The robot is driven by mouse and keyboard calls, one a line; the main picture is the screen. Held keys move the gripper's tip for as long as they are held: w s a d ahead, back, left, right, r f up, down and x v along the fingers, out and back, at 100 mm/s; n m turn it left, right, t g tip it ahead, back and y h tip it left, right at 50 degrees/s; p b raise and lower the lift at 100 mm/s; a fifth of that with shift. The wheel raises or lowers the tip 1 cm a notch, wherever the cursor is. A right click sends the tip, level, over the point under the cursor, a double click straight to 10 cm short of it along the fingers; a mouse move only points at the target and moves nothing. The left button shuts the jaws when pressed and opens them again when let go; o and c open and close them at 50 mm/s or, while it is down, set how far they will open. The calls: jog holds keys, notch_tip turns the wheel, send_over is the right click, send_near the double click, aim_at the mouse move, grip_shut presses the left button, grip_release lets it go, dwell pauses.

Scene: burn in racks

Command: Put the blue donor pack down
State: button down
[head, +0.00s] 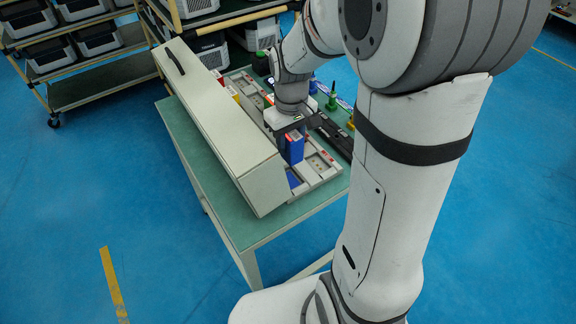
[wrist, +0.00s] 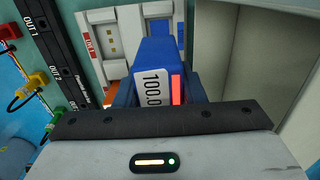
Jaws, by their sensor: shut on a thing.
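My gripper (head: 290,126) is shut on the blue donor pack (head: 294,148), which hangs below it over the grey rack at the near end of the bench. In the wrist view the blue donor pack (wrist: 156,52) fills the middle, with a white label reading 100.0 and a red strip. The grey rack (wrist: 104,58) with a red tag shows behind it. Another blue piece (head: 293,179) shows at the rack's near end, below the held pack.
A long beige cover with a black handle (head: 225,125) stands along the left of the green bench (head: 245,228). A black strip marked OUT 1 (wrist: 42,45) and coloured plugs (wrist: 36,81) lie on the rack's other side. Shelves of crates (head: 85,60) stand behind.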

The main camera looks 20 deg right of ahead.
notch_tip(320, 180, down, 10)
jog(key=shift+s+r, duration=0.1)
jog(key=shift+r, duration=0.15)
jog(key=shift+f+b, duration=0.2)
jog(key=shift+b, duration=0.15)
jog(key=c, duration=0.9)
grip_release()
jog(key=shift+r, duration=0.15)
notch_tip(320, 180, up, 12)
jog(key=shift+r+p, duration=0.1)
jog(key=shift+p, duration=0.3)
